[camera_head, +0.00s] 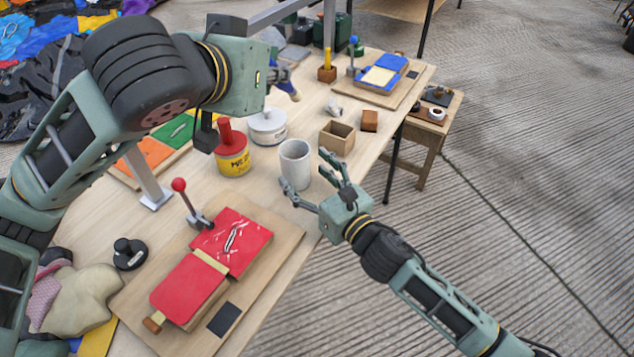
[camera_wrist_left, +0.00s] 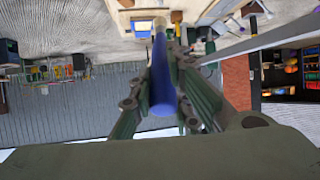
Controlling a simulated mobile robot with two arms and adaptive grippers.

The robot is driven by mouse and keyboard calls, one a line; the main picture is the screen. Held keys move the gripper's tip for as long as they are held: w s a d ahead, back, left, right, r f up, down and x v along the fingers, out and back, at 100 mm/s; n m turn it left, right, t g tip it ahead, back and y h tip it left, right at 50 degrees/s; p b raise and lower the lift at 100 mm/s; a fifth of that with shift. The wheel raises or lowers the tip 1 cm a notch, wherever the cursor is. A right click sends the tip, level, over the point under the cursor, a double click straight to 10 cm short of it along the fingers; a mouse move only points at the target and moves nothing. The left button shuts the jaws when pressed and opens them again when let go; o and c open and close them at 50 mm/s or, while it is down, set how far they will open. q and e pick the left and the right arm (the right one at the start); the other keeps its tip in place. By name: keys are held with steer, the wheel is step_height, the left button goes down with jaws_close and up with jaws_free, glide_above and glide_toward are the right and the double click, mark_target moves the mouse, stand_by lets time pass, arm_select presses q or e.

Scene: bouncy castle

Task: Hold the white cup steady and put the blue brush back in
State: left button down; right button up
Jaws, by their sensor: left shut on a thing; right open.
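The white cup (camera_head: 294,164) stands upright on the wooden table, and its opening looks empty. My right gripper (camera_head: 303,168) is open at the cup, with one finger at its near left side and one at its right; I cannot tell whether they touch it. In the left wrist view, the blue brush (camera_wrist_left: 162,88) lies lengthwise between the fingers of my left gripper (camera_wrist_left: 163,42), which is shut on it.
A red and yellow can (camera_head: 232,155) and a round white tin (camera_head: 267,127) stand left of the cup. A small wooden box (camera_head: 337,138) and a brown block (camera_head: 369,121) stand behind right. A board with red pads (camera_head: 238,240) lies in front.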

mark_target(302, 171)
steer(key=shift+x, duration=2.3)
steer(key=c, duration=1.4)
arm_select(q)
steer(key=w+g, duration=0.1)
steer(key=w+d+f+g+y, duration=0.1)
steer(key=w, duration=0.1)
steer(key=w+f+n+g+y, duration=0.1)
steer(key=shift+w+d+f, duration=0.15)
steer(key=shift+w+d, duration=0.15)
steer(key=shift+w, duration=0.1)
steer(key=shift+w+d+f+g+y, duration=0.2)
steer(key=shift+w+g+y, duration=0.2)
steer(key=shift+g, duration=0.2)
steer(key=shift+w+d+n+g+y, duration=0.2)
steer(key=shift+w+n+g+y, duration=0.15)
steer(key=shift+g, duration=0.55)
steer(key=shift+s+d+r+g+y, duration=0.15)
steer(key=shift+r+g+y, duration=0.2)
steer(key=shift+g, duration=0.45)
